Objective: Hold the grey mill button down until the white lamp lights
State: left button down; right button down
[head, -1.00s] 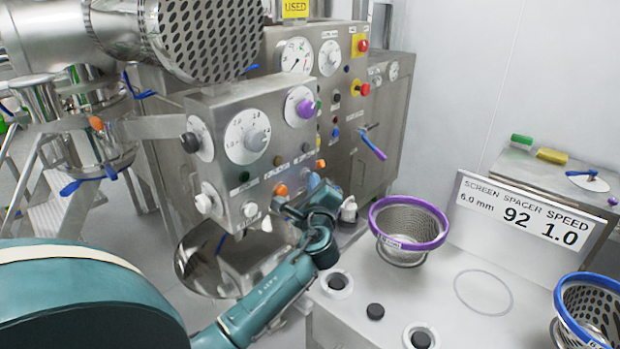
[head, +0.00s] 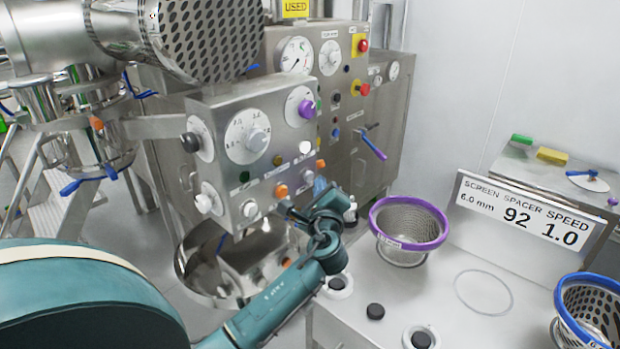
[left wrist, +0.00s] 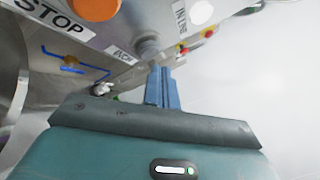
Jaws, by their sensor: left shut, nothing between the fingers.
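The control panel (head: 238,108) carries the grey mill button (head: 308,177), just right of the orange stop button (head: 281,190). The white lamp (head: 306,147) above it glows bright white. It also shows lit in the left wrist view (left wrist: 201,12). My left gripper (head: 319,184) is shut and empty, with its blue fingertips at the grey button. In the left wrist view the fingertips (left wrist: 159,69) meet or nearly meet the grey button (left wrist: 147,46); how far it is pressed cannot be told. My right gripper is not in view.
Below the panel is a shiny metal bowl (head: 200,262). At right, a steel bench holds a purple-rimmed basket (head: 408,222), a blue-rimmed basket (head: 588,310) and a sign (head: 522,215).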

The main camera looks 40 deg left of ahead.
pick_arm(q)
jog(key=shift+d, duration=0.1)
jog(key=d, duration=0.5)
jog(key=shift+s, duration=0.2)
dwell(0.4)
